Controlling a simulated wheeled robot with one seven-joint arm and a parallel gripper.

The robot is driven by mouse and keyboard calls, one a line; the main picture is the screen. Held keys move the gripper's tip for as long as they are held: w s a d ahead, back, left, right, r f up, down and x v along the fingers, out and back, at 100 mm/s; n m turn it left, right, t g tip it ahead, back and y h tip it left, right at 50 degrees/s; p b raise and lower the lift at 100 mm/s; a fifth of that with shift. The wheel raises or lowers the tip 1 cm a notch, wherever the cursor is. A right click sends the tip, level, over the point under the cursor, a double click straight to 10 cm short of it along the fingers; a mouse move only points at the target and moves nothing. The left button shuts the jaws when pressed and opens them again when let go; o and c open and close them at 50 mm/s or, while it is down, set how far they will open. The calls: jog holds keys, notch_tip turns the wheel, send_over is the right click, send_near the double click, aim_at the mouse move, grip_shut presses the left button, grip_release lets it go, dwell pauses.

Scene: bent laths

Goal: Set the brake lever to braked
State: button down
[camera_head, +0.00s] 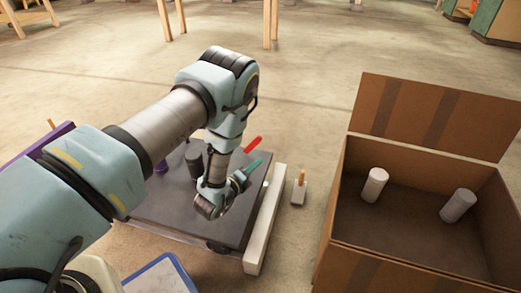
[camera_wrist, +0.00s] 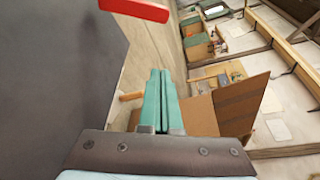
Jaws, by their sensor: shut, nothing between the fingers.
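A red bar (camera_head: 252,145), which looks like the brake lever's handle, shows just beyond my gripper in the head view. The red bar also crosses the top of the wrist view (camera_wrist: 136,9), above and left of the fingertips. My gripper (camera_head: 257,164) has teal fingers, pressed together and empty, over the right side of a dark grey platform (camera_head: 180,212). In the wrist view the fingertips (camera_wrist: 159,72) are apart from the red bar. The lever's lower end and mount are hidden, so its setting cannot be told.
A white beam (camera_head: 265,220) runs along the platform's right edge. Beside it stands a small block with an orange peg (camera_head: 301,178). An open cardboard box (camera_head: 395,255) with two pale cylinders is at right. Dark and purple upright pieces stand left of my gripper.

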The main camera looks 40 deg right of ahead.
aim_at(253, 145)
jog(key=w+d+b, duration=0.1)
jog(key=d, duration=0.1)
jog(key=w+d+b, duration=0.2)
jog(key=d, duration=0.1)
jog(key=w+d+b, duration=0.1)
jog(key=d, duration=0.2)
jog(key=shift+w+f+b, duration=0.2)
jog(key=shift+w+b, duration=0.2)
jog(key=shift+w+a+r, duration=0.3)
jog(key=shift+w+r, duration=0.1)
jog(key=shift+w+a+r+n, duration=0.1)
jog(key=shift+w+r+n, duration=0.1)
jog(key=shift+n, duration=0.1)
